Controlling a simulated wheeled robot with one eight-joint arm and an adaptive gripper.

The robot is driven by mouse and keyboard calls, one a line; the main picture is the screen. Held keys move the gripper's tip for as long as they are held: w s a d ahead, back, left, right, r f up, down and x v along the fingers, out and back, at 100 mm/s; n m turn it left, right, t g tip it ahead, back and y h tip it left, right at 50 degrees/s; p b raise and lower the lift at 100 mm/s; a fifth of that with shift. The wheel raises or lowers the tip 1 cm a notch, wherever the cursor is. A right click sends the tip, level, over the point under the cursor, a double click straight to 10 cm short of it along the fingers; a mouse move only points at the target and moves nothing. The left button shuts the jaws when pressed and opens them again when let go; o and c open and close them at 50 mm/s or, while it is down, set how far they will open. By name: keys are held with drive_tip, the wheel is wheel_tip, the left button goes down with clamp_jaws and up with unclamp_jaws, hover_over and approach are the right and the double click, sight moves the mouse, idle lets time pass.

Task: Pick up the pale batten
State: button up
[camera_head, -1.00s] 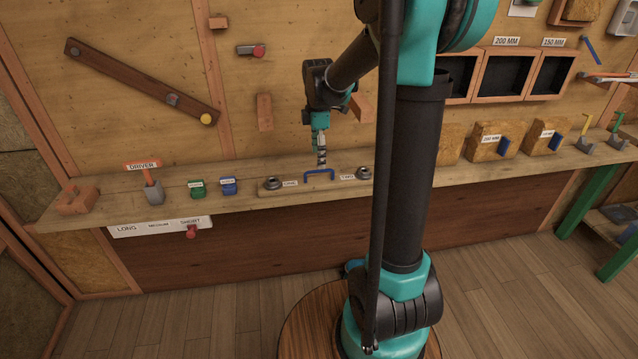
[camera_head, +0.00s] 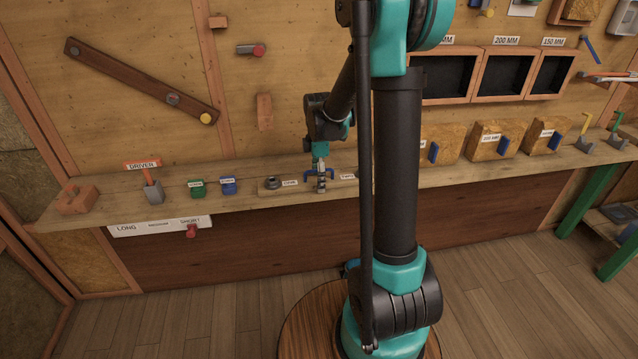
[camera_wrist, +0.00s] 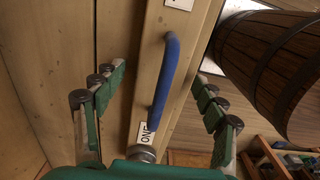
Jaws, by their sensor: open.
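The pale batten (camera_head: 304,186) lies on the long wooden bench, with a blue handle (camera_wrist: 166,75) on top, labels and a round metal knob near its left end. In the wrist view the batten (camera_wrist: 150,62) runs up the picture between my fingers, with the handle along its middle. My gripper (camera_head: 321,186) is open, pointing down over the handle. In the wrist view my gripper's (camera_wrist: 158,82) fingers stand apart on either side of the handle, and I see no contact. My arm hides the batten's right end in the head view.
Left of the batten stand a blue block (camera_head: 228,185), a green block (camera_head: 197,188) and an orange-topped driver (camera_head: 152,187). Insulation blocks with blue handles (camera_head: 485,142) stand to the right. The bench (camera_head: 110,188) has a front edge close by.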

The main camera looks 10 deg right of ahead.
drive_tip(key=shift+c, duration=0.4)
drive_tip(key=c, duration=1.5)
drive_tip(key=shift+r, duration=0.15)
